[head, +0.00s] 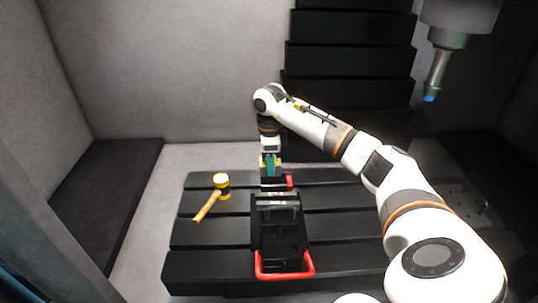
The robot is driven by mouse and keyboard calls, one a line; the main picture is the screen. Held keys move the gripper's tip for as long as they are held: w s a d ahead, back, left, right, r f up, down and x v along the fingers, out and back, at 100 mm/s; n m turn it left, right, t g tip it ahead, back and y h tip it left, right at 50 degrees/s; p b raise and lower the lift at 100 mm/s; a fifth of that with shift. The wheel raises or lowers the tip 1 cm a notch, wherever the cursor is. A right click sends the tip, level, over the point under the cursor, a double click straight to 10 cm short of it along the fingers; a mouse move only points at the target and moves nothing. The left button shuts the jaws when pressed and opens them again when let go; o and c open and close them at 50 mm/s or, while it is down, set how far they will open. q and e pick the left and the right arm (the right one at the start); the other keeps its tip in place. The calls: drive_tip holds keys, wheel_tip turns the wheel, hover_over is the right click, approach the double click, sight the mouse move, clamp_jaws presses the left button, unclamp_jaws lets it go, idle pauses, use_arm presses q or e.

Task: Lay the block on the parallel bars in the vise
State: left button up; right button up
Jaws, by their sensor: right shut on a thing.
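My right gripper (271,170) points down just behind the vise, above the slotted table. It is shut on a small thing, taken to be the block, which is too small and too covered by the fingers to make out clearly. The dark vise (260,238) stands in the middle of the table, with a red handle (286,275) at its near end. Pale metal edges show across the far part of the vise; I cannot tell whether these are the parallel bars or the jaws. My left gripper is not in view.
A mallet (206,206) with a yellow head and wooden handle lies left of the vise on the slotted black table (200,262). A spindle with a blue-tipped tool (437,75) hangs at the upper right. A small red part (290,181) shows beside the gripper.

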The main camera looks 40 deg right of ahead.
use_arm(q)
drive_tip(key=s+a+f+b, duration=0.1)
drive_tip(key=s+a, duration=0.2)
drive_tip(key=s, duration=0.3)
use_arm(e)
drive_tip(key=shift+s+a+f, duration=0.25)
drive_tip(key=shift+s+a, duration=0.35)
drive_tip(key=shift+s, duration=0.05)
drive_tip(key=shift+w+d+f+b, duration=0.15)
drive_tip(key=shift+d+f+b, duration=0.1)
drive_tip(key=shift+f, duration=0.25)
drive_tip(key=shift+w+d+f+b, duration=0.1)
drive_tip(key=shift+w+f+b, duration=0.1)
drive_tip(key=shift+f, duration=0.3)
drive_tip(key=shift+f+b, duration=0.65)
drive_tip(key=shift+f, duration=0.25)
wheel_tip(320, 180, down, 3)
drive_tip(key=shift+r+b, duration=0.1)
drive_tip(key=shift+b, duration=0.85)
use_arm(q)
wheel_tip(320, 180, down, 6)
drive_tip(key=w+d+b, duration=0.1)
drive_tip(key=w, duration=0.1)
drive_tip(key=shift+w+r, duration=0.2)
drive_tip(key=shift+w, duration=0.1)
use_arm(e)
drive_tip(key=shift+f, duration=0.9)
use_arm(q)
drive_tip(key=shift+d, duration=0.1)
